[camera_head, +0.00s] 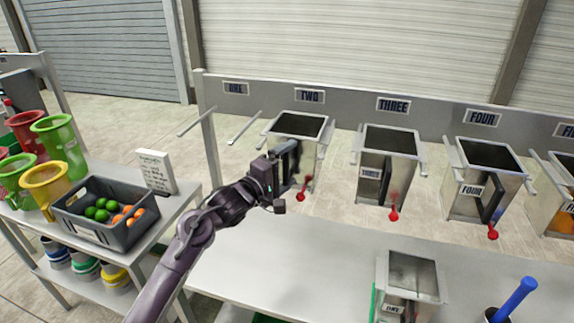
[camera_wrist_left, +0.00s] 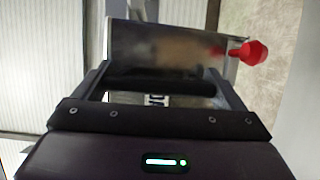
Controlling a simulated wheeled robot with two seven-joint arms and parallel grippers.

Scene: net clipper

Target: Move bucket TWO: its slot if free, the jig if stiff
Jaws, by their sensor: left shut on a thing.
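Bucket TWO (camera_head: 297,127), a grey metal box open at the top, hangs on its side rails under the TWO sign (camera_head: 309,96). Its red knob (camera_head: 301,195) shows at the lower front. My left gripper (camera_head: 290,163) is at its front and is shut on its black upright handle. The wrist view shows the handle (camera_wrist_left: 165,86) between the fingers, with the metal bucket face (camera_wrist_left: 165,48) behind and the red knob (camera_wrist_left: 254,52) to the right. The bucket's own label is mostly hidden by the gripper. My right gripper is not in view.
The slot under the ONE sign (camera_head: 236,88) holds only bare rails. Buckets THREE (camera_head: 389,143) and FOUR (camera_head: 487,157) hang to the right. Bucket ONE (camera_head: 412,275) stands on the front bench, a green edge beside it. A blue-handled tool (camera_head: 515,298) is at right. The bench's left part is clear.

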